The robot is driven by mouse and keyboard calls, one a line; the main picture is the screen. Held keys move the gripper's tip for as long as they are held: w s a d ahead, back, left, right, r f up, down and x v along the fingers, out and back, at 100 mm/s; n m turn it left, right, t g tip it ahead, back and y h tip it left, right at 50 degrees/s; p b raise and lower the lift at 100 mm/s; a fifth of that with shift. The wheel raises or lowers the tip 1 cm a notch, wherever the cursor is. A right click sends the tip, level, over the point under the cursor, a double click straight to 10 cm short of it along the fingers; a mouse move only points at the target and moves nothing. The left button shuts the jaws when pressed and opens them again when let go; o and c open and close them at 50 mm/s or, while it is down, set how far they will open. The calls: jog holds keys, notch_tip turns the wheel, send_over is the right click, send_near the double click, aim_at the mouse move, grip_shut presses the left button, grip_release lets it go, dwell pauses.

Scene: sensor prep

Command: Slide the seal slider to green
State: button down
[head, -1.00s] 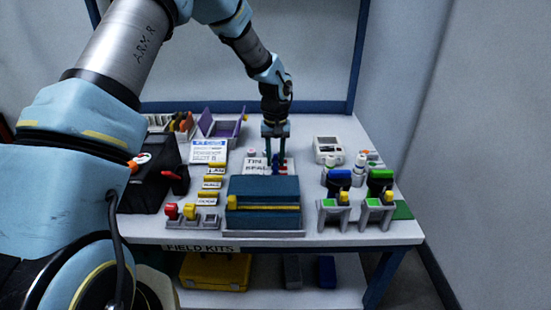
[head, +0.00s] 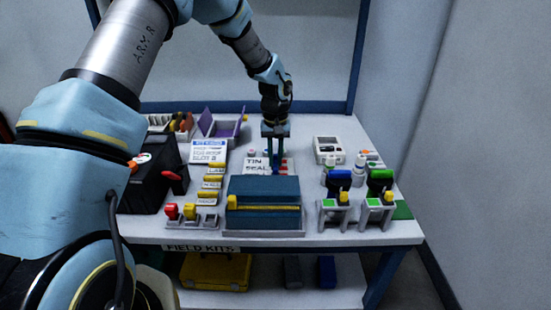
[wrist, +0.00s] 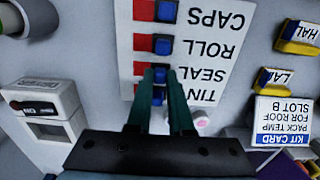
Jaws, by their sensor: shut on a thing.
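A white slider board (wrist: 205,60) fills the upper middle of the wrist view, its words upside down: CAPS, ROLL, SEAL and TIN. Blue slider knobs stand beside red patches in the rows. The seal slider's blue knob (wrist: 160,75) is at my fingertips, in the row marked SEAL. My gripper (wrist: 162,76) points down at the board and is shut on this knob. The fingers partly hide the SEAL and TIN rows, and I see no green patch in this row. In the head view, my gripper (head: 276,170) is at the board (head: 254,166), behind a dark blue box.
The dark blue box (head: 263,190) stands in front of the board. A kit card (head: 208,151) and yellow-topped labelled blocks (head: 212,182) are to the left.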

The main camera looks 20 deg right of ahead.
aim_at(285, 168)
dwell(0.5)
jog(key=shift+s+d, duration=0.35)
jog(key=shift+d, duration=0.4)
jog(key=shift+s+d, duration=0.3)
jog(key=shift+d, duration=0.4)
jog(key=c, duration=0.8)
grip_release()
notch_tip(285, 168, up, 11)
jog(key=shift+p, duration=0.4)
